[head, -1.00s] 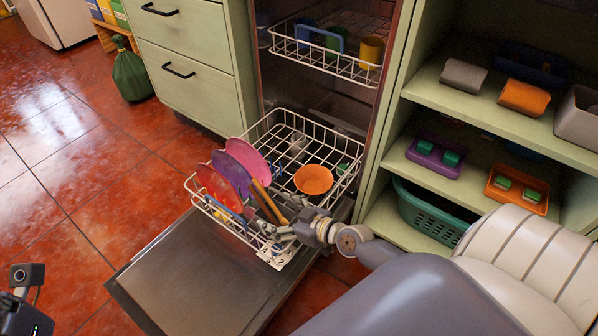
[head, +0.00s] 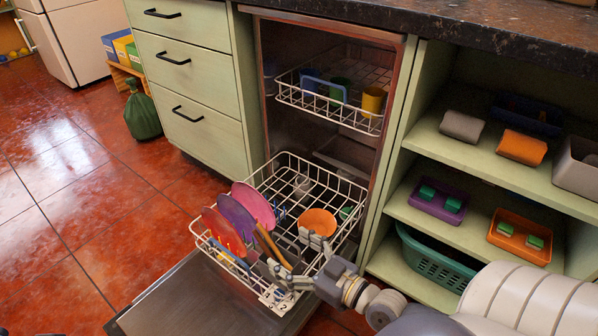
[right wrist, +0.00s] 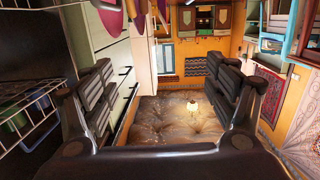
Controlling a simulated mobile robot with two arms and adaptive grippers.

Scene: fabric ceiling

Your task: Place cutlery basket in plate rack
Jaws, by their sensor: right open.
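My right gripper (head: 288,250) is open over the front of the pulled-out lower plate rack (head: 343,232), a white wire rack. In the right wrist view its two dark fingers are spread (right wrist: 162,95) with nothing held between them. Pink, purple and red plates (head: 238,222) stand tilted at the rack's left side. Wooden handles (head: 270,243) rise between the plates and my gripper. I cannot clearly make out a cutlery basket; the area at the handles is partly covered by my fingers. My left gripper is out of view.
An orange bowl (head: 317,222) sits in the lower rack behind my gripper. The upper rack (head: 340,110) holds cups. The dishwasher door (head: 190,300) lies open below. Shelves (head: 520,170) with bins stand at the right. Red floor (head: 90,220) is clear at the left.

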